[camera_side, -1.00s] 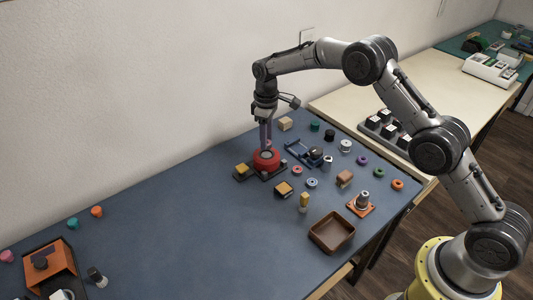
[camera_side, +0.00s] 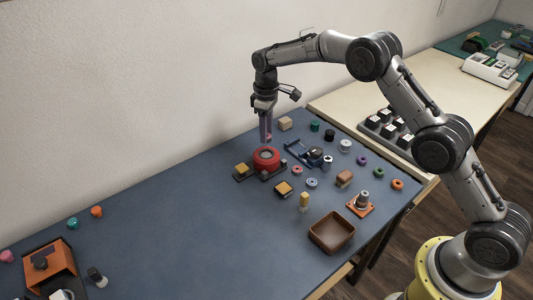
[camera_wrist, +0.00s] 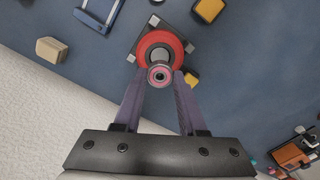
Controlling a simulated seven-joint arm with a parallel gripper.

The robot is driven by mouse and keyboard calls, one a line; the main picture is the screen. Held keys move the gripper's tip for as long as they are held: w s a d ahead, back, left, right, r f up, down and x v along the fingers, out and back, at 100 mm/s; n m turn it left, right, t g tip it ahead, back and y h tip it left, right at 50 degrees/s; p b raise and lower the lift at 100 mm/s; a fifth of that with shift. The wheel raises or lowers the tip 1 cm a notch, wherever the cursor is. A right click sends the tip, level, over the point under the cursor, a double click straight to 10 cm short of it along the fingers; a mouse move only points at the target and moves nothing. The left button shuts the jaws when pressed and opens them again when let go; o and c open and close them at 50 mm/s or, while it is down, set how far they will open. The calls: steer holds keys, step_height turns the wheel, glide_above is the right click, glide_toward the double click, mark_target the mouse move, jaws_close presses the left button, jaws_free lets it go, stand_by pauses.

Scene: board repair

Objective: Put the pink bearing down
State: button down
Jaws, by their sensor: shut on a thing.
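My gripper (camera_wrist: 160,76) is shut on the pink bearing (camera_wrist: 160,75), a small ring with a dark bore held between the fingertips. In the side view, my gripper (camera_side: 267,139) is above and slightly behind the red round part (camera_side: 267,158), apart from the mat. The bearing is tiny there and mostly hidden by the fingers. In the wrist view the bearing overlaps the near edge of the red part (camera_wrist: 149,43), which has a grey centre and sits on a dark base.
A blue frame (camera_side: 300,151) stands right of the red part. A yellow-topped block (camera_side: 283,188) and a brown tray (camera_side: 332,232) lie nearer the front. A tan block (camera_side: 285,124) is behind. The mat's left middle (camera_side: 160,220) is clear.

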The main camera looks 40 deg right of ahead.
steer(key=shift+w, duration=0.1)
steer(key=shift+w+f, duration=0.1)
steer(key=shift+w, duration=0.05)
steer(key=s+d+r, duration=0.1)
steer(key=s+r, duration=0.1)
steer(key=s, duration=4.3)
glide_above(331, 234)
step_height(331, 234, down, 9)
steer(key=shift+s+f, duration=0.15)
steer(key=shift+f, duration=1.6)
steer(key=shift+f, duration=0.15)
